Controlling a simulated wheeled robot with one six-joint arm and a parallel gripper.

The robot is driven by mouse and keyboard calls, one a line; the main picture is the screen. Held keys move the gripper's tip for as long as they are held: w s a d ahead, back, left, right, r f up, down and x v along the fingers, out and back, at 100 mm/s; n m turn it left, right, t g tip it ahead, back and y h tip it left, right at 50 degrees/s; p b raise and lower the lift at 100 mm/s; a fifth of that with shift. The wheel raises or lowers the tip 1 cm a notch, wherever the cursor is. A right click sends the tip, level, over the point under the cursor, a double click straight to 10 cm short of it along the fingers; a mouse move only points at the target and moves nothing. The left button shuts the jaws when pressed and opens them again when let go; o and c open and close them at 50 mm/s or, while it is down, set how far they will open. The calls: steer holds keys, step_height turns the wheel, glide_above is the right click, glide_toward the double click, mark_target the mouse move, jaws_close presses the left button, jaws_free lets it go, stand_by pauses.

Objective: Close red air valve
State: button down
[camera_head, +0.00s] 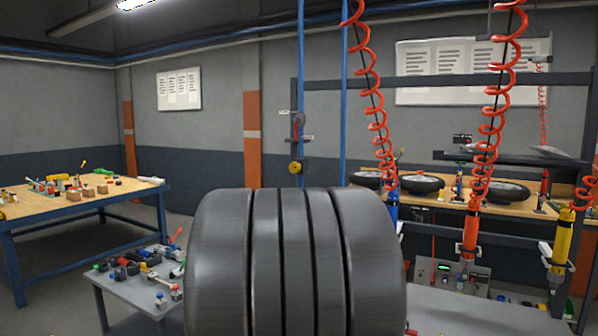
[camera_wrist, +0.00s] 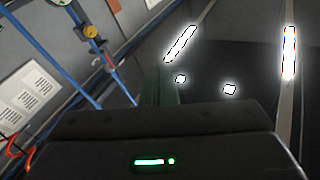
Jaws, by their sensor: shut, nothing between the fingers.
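A small red fitting (camera_head: 298,131), which looks like the red air valve, is on the blue pipe drop at the back wall in the head view. A round yellow fitting (camera_head: 295,167) sits below it. The lever position is too small to tell.
A low grey table (camera_head: 135,297) with small parts stands at lower left. A wooden-topped workbench (camera_head: 75,207) is further left. Red coiled hoses (camera_head: 374,100) hang at right over a bench with wheels (camera_head: 421,184). The lower middle of the head view is blocked.

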steer(key=s+a+r+n+g+y+b, duration=0.3)
steer(key=a+r+n+g+y, duration=0.6)
steer(key=n+g+y, duration=0.5)
steer(key=y+b, duration=0.1)
steer(key=y, duration=0.3)
steer(key=shift+a+r, duration=0.25)
steer(key=shift+a, duration=0.15)
